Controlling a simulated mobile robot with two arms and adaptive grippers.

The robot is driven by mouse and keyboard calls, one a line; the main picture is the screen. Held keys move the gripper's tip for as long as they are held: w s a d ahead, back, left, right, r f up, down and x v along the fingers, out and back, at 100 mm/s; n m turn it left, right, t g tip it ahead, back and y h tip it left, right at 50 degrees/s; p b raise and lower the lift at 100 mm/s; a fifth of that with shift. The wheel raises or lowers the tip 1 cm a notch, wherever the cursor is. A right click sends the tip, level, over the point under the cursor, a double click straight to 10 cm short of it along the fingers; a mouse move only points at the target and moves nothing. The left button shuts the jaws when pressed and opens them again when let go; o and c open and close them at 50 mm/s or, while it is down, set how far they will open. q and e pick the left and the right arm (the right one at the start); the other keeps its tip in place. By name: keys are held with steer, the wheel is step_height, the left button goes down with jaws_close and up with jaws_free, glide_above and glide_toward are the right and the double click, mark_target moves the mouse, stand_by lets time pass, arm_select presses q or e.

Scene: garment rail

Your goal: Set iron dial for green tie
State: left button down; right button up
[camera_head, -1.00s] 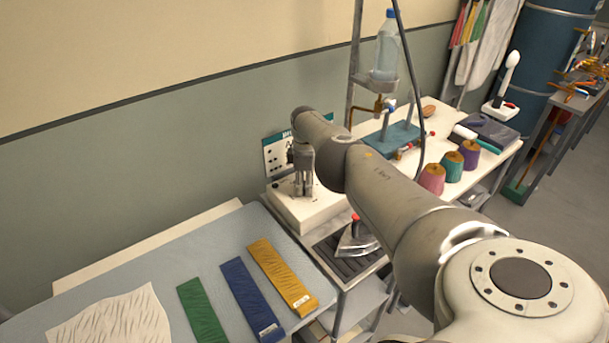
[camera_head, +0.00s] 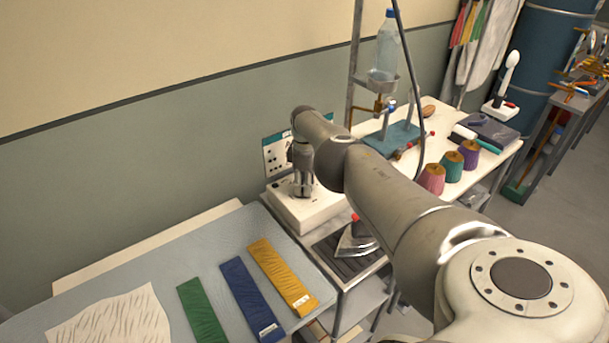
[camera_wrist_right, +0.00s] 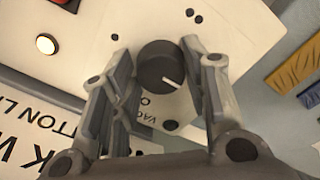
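The iron dial (camera_wrist_right: 158,68) is a dark round knob with a white pointer mark, on top of the white box (camera_head: 305,211). The pointer aims to the lower right in the wrist view. My right gripper (camera_head: 302,193) reaches down onto the box; in the wrist view its fingers (camera_wrist_right: 157,58) flank the dial closely and appear shut on it. Lettering beside the dial is upside down and partly covered by the fingers. The green tie (camera_head: 202,311) lies flat on the grey-blue board. The iron (camera_head: 357,239) rests on a dark ridged plate. My left gripper is not in view.
A blue tie (camera_head: 251,299) and a yellow tie (camera_head: 283,277) lie beside the green one. A wrinkled white cloth (camera_head: 115,320) lies further left. A labelled panel (camera_head: 276,155) stands behind the box. Thread cones and a bottle stand (camera_head: 391,138) are to the right.

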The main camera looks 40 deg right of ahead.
steer(key=o, duration=0.3)
steer(key=shift+n, duration=0.3)
